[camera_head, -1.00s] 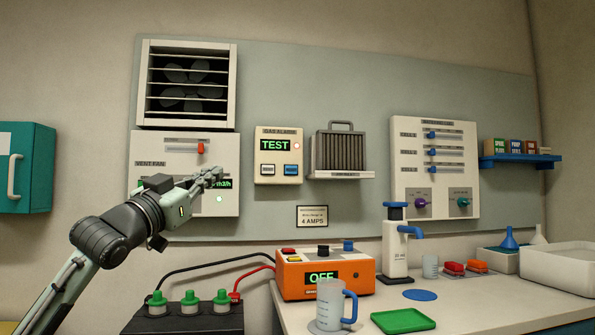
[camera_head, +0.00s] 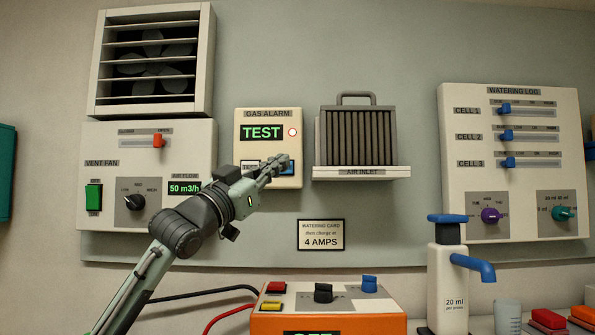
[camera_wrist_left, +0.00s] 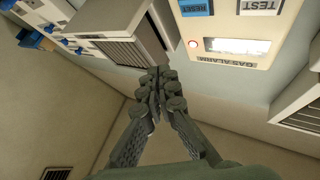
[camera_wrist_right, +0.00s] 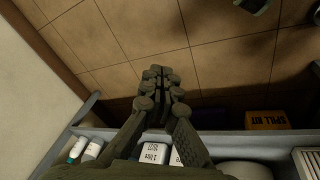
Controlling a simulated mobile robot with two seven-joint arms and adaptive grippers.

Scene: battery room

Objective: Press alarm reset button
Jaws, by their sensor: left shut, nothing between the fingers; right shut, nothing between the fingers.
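The gas alarm box (camera_head: 267,190) hangs on the wall panel, with a green TEST display (camera_head: 262,133) and a red-rimmed lamp (camera_head: 293,132). Its blue reset button (camera_head: 289,169) is at the lower right, partly hidden by my left gripper (camera_head: 283,163). The white test button (camera_head: 249,165) is beside it. In the left wrist view the blue reset button (camera_wrist_left: 194,8) is at the top edge, apart from the shut left fingertips (camera_wrist_left: 158,76); I cannot tell the remaining distance. My right gripper (camera_wrist_right: 160,75) is shut and empty above the floor; it is outside the head view.
The vent fan panel (camera_head: 100,135) is left of the alarm and the air inlet (camera_head: 357,140) juts out to its right. A watering log board (camera_head: 515,210) is farther right. Below stand an orange charger (camera_head: 330,322) and a white pump bottle (camera_head: 449,290).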

